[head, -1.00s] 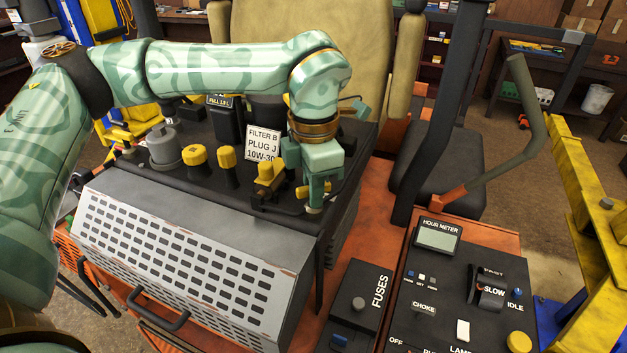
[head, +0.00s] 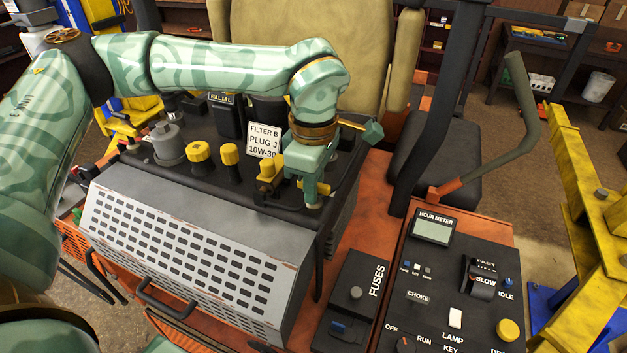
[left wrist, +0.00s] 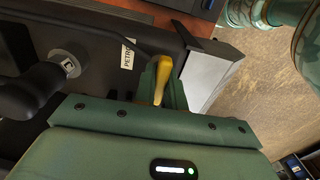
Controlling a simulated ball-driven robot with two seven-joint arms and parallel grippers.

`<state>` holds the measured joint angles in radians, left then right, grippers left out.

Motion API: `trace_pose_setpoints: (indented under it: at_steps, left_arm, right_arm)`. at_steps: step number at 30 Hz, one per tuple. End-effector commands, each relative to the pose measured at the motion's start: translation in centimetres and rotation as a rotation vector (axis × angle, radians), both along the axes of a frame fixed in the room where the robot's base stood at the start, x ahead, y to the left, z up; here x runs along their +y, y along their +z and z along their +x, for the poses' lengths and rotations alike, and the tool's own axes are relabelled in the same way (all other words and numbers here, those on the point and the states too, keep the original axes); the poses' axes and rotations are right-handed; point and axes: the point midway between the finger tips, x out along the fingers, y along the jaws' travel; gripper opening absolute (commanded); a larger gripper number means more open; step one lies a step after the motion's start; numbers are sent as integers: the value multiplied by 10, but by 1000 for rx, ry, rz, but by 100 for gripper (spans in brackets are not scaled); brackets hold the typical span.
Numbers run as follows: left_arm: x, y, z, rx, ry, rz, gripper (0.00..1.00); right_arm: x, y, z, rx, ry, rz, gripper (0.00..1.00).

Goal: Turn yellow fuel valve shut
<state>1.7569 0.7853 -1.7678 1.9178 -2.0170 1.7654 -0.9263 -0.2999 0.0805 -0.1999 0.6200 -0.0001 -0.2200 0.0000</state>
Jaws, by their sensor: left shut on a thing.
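The yellow fuel valve's lever (left wrist: 161,80) sits between the fingers of my left gripper (left wrist: 160,85) in the left wrist view. A "PETROL" label (left wrist: 127,57) is beside it. In the head view my left gripper (head: 312,190) points down at the right end of the black engine top, shut on the lever. Only a small part of the yellow lever (head: 300,185) shows there; the gripper hides the rest. A yellow valve-like fitting (head: 268,175) stands just left of the gripper. My right gripper is not clearly in view.
Two yellow caps (head: 200,152) and a grey cylinder (head: 167,143) stand left on the engine top. A white service label (head: 264,140) stands behind the valve. A perforated grey cover (head: 185,255) is in front. The control panel (head: 440,285) lies to the right.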

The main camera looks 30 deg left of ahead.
Motion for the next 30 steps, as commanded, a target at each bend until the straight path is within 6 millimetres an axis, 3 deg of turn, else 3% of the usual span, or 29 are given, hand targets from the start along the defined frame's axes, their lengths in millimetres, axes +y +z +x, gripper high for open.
trace_pose_setpoints:
  at_steps: [17, 18, 20, 30]
  left_arm:
    - [0, 2, 1, -7, -37, -2, 0]
    - [0, 2, 1, -7, -37, -2, 15]
    - [0, 2, 1, -6, -36, -3, 31]
    - [0, 3, 1, -4, -34, -1, 34]
  right_arm:
    - [0, 2, 0, 0, 0, 1, 56]
    - [1, 2, 0, 0, 0, 1, 56]
    - [1, 2, 0, 0, 0, 1, 56]
    - [1, 1, 0, 0, 0, 1, 56]
